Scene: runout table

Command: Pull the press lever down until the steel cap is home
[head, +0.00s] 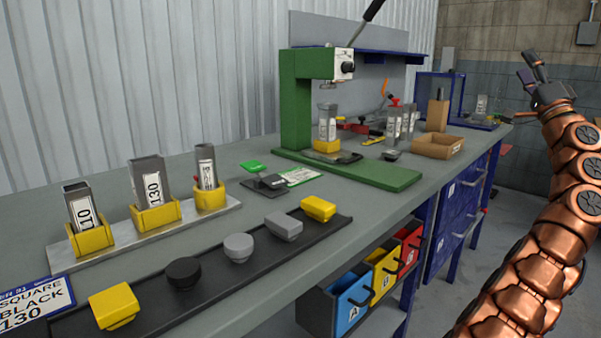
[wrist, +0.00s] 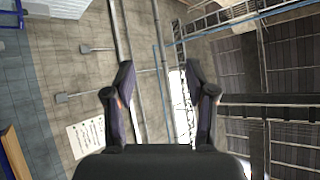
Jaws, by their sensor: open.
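The green arbor press (head: 297,110) stands on the grey workbench in the head view. Its black press lever (head: 362,24) slants up and to the right from the white pivot block (head: 345,64), its top near the picture's upper edge. I cannot make out the steel cap for certain. My gripper (head: 530,70) is raised at the right, well apart from the lever. In the wrist view my gripper (wrist: 160,92) is open and empty, facing walls and ceiling.
Labelled tubes (head: 152,183) stand in yellow holders at the left. A black tray (head: 215,270) holds several caps along the front edge. A cardboard tray (head: 437,146) and a blue frame (head: 425,92) are right of the press. Coloured bins (head: 350,300) hang below. Air between gripper and lever looks clear.

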